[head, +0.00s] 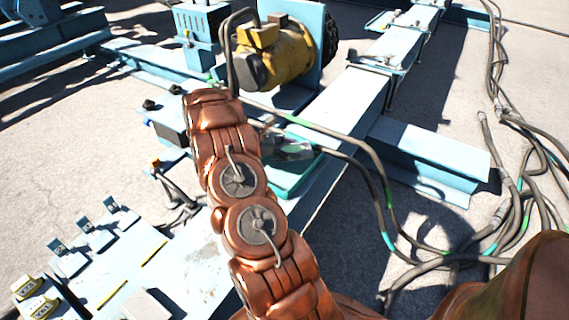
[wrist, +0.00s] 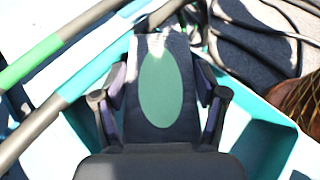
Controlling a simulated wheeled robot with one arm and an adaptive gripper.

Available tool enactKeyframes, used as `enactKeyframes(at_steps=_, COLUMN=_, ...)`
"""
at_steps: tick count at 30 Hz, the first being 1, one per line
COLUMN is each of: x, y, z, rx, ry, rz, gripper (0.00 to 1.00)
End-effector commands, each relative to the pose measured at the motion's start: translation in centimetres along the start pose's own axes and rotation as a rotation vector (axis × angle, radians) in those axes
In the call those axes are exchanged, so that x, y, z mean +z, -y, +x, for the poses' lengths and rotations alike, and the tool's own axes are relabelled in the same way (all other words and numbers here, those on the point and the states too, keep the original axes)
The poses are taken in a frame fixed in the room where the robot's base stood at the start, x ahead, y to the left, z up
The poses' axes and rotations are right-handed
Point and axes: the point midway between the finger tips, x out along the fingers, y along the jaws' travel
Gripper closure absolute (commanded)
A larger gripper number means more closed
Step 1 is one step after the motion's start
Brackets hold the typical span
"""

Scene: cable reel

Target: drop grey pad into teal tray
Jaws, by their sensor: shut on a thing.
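The grey pad (wrist: 150,131) is a dark grey slab with a green oval on its face. In the wrist view it lies between the two fingers of my gripper (wrist: 161,88), which is shut on it. The teal tray (wrist: 268,143) shows below and around the pad, with its right part open to view. In the head view the teal tray (head: 298,178) sits on the light blue frame, partly hidden behind my arm. The gripper and the pad are hard to make out there. I cannot tell how high the pad is above the tray floor.
Grey cables with green and teal bands (head: 372,168) run past the tray's right side, and more cables lie on the ground at the right. A yellow motor (head: 275,58) stands behind the tray. Blue beams and small fittings fill the left.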

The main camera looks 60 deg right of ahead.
Motion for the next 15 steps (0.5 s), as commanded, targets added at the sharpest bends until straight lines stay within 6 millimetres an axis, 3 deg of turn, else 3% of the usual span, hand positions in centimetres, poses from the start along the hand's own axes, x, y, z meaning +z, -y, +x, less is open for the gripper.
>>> enactKeyframes(at_steps=2, x=0.05, y=0.0, z=-0.02, rx=0.0, ry=0.0, rz=0.0, gripper=0.69)
enactKeyframes(at_steps=3, x=0.05, y=0.0, z=-0.02, rx=0.0, ry=0.0, rz=0.0, gripper=0.25)
enactKeyframes(at_steps=10, x=0.05, y=0.01, z=-0.01, rx=0.0, ry=0.0, rz=0.0, gripper=0.01)
enactKeyframes(at_steps=15, x=0.04, y=0.01, z=-0.01, rx=0.0, ry=0.0, rz=0.0, gripper=0.0)
